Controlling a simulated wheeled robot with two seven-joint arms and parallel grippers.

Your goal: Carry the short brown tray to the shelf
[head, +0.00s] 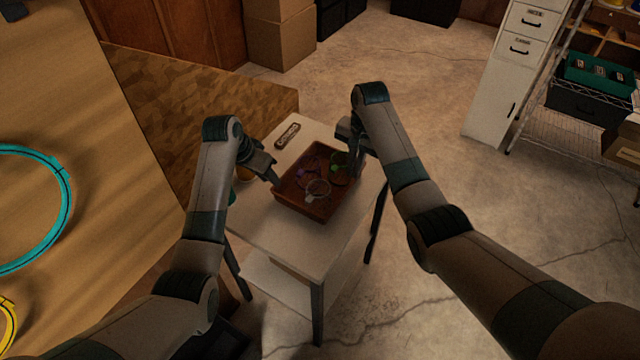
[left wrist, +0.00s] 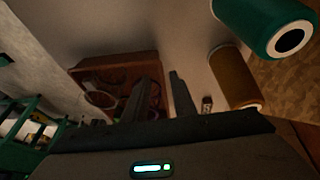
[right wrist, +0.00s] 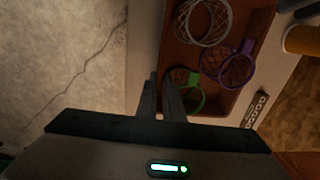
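The short brown tray (head: 291,201) rests on a small white table (head: 262,228). It holds small ring-shaped items, purple, green and pale. My left gripper (head: 276,183) is at the tray's left side. In the left wrist view its fingers (left wrist: 167,82) stand apart, with a gap between them, at the edge of the tray (left wrist: 140,66). My right gripper (head: 353,173) is at the tray's right side. In the right wrist view its fingers (right wrist: 160,85) are close together on either side of the tray's wall (right wrist: 166,50).
A dark labelled object (head: 287,136) lies behind the tray. Green (left wrist: 255,22) and ochre (left wrist: 235,75) spools stand beside my left gripper. A wire shelf (head: 545,128) with bins is at the right, beside a white cabinet (head: 497,85). Open concrete floor lies between table and shelf.

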